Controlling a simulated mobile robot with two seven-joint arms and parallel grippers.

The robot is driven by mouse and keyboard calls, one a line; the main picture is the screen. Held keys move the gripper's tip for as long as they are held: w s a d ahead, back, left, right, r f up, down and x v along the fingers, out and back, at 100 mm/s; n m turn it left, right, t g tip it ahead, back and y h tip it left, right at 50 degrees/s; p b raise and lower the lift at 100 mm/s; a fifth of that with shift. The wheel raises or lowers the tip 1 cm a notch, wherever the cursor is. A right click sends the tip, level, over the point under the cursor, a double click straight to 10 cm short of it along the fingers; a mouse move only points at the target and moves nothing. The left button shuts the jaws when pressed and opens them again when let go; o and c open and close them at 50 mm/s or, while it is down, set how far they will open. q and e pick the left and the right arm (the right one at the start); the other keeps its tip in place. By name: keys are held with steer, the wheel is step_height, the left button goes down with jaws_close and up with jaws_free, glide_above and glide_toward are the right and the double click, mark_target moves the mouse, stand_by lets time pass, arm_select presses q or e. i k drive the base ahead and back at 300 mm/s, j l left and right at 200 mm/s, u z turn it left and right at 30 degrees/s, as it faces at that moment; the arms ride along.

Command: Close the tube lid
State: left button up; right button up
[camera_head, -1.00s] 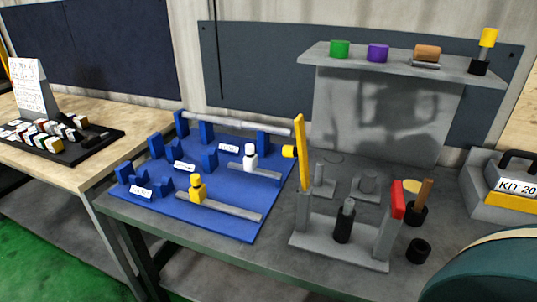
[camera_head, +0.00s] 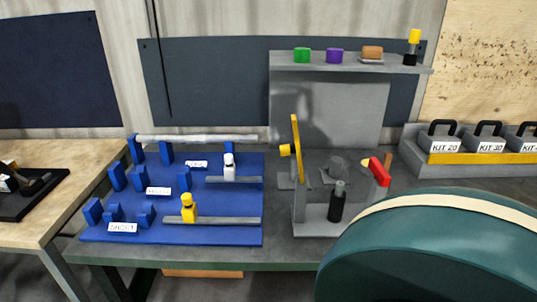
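A grey fixture (camera_head: 317,227) stands on the workbench. A yellow upright plate (camera_head: 296,149) with a yellow knob on its left side rises from its left post; it may be the raised lid. A red block (camera_head: 379,172) tops the fixture's right post. A dark bottle-like cylinder (camera_head: 337,206) with a grey neck stands upright between the posts. I cannot tell for certain which part is the tube. Neither of my grippers is in view.
A large teal rounded body (camera_head: 445,250) with a cream band blocks the lower right. A blue board (camera_head: 225,233) with holders and shafts lies left of the fixture. A grey shelf (camera_head: 300,68) holds coloured pieces above. Kit boxes (camera_head: 445,158) stand at right.

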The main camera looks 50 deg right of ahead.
mark_target(288, 149)
steer(key=i+j+z, duration=0.1)
steer(key=j+z, duration=0.45)
steer(key=j, duration=0.3)
steer(key=z, duration=1.55)
steer(key=i+j, duration=0.05)
